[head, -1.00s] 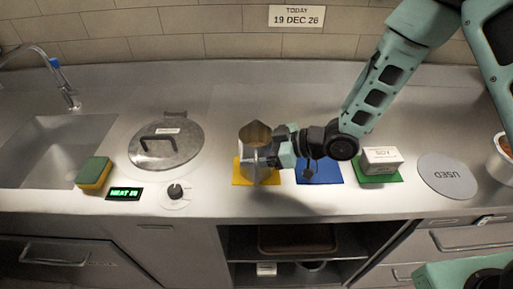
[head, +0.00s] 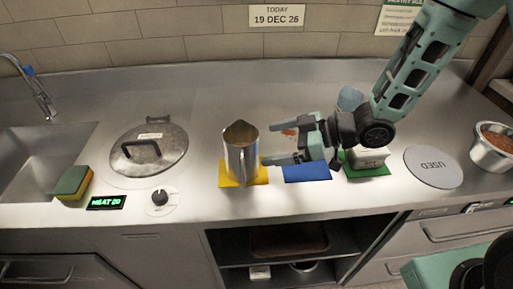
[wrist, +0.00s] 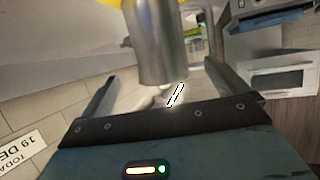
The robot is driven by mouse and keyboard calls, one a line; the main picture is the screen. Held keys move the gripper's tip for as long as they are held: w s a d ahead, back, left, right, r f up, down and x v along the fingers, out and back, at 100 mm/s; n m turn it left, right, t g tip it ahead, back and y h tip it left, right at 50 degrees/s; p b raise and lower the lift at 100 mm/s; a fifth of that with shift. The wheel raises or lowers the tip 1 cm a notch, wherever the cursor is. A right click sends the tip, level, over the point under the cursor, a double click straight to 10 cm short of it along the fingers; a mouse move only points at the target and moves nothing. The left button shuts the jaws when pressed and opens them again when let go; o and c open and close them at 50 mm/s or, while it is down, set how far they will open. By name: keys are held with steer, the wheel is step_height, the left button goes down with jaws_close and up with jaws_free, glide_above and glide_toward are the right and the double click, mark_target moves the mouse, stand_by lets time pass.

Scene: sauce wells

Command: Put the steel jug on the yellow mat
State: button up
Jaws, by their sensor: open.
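The steel jug (head: 240,152) stands upright on the yellow mat (head: 258,177), a tall metal jug with its handle toward the front. My gripper (head: 268,144) is open and empty, just to the right of the jug, its two fingers pointing left. In the wrist view the jug (wrist: 158,45) shows ahead, beyond the open fingers, with a bit of the yellow mat (wrist: 110,3) at the top edge. The jug and fingers look apart.
A blue mat (head: 308,173) lies under my gripper, and a green mat (head: 372,171) with a white box (head: 368,157) is to its right. A grey "USED" disc (head: 433,167) and a steel pot (head: 493,152) are further right. A lidded well (head: 148,150) and sponge (head: 72,182) are left.

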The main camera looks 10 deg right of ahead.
steer(key=s+d+r+m+g+h, duration=0.1)
steer(key=s+r+m+h, duration=0.1)
steer(key=s+h, duration=0.2)
steer(key=s+d+r+m+g+h, duration=0.1)
steer(key=s+r+m+h, duration=0.1)
steer(key=s, duration=0.8)
steer(key=s+d+r+m+g+h, duration=0.1)
steer(key=s+r+m+h, duration=0.1)
steer(key=s+r+h, duration=0.2)
steer(key=s+h, duration=0.2)
steer(key=s, duration=0.2)
steer(key=shift+d+m+g, duration=0.3)
steer(key=shift+d, duration=0.05)
steer(key=shift+a, duration=0.1)
